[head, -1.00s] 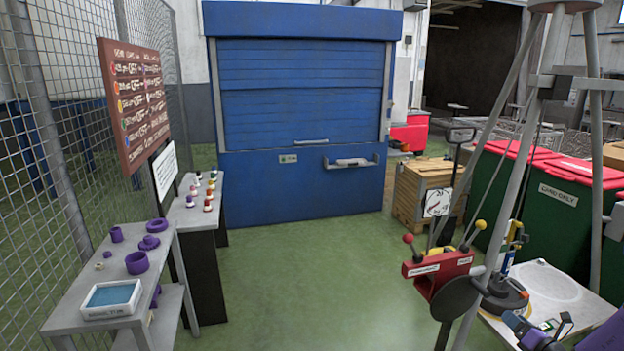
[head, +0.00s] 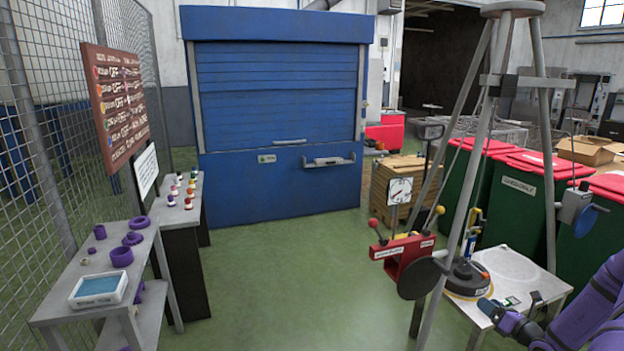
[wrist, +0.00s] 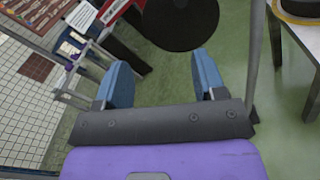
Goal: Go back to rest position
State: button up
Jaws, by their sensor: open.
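My gripper (wrist: 163,82) shows in the wrist view with its two blue fingers wide apart and nothing between them. A black disc (wrist: 180,22) and part of the red lever box lie beyond the fingers there. In the head view my purple arm (head: 590,312) enters at the lower right, beside the white table (head: 508,272). The red lever box (head: 404,257) with red and yellow knobs is mounted on the grey tripod stand (head: 455,210), left of my arm.
A grey shelf (head: 147,262) with purple rings and a tray (head: 98,289) stands at left. A blue shutter cabinet (head: 280,120) is at the back. Green bins with red lids (head: 520,190) stand at right. The green floor (head: 280,280) in the middle is clear.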

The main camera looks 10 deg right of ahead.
jog(key=w+a+r+n+g+y, duration=0.1)
jog(key=a+r+n+g+y, duration=0.45)
jog(key=a+r+n, duration=0.7)
jog(key=a+r+n+g+y, duration=0.2)
jog(key=a+r+n+g, duration=0.7)
jog(key=a+r, duration=0.7)
jog(key=s+a+r+n+g+h, duration=0.2)
jog(key=s+a+r+n+h, duration=0.3)
jog(key=s+a+r+n, duration=0.55)
jog(key=s+r+n+t+h, duration=0.4)
jog(key=s+r+n, duration=0.3)
jog(key=s, duration=0.7)
jog(key=shift+s+r+n+h, duration=0.25)
jog(key=shift+r+n+h, duration=0.25)
jog(key=shift+h, duration=0.35)
jog(key=shift+d, duration=0.1)
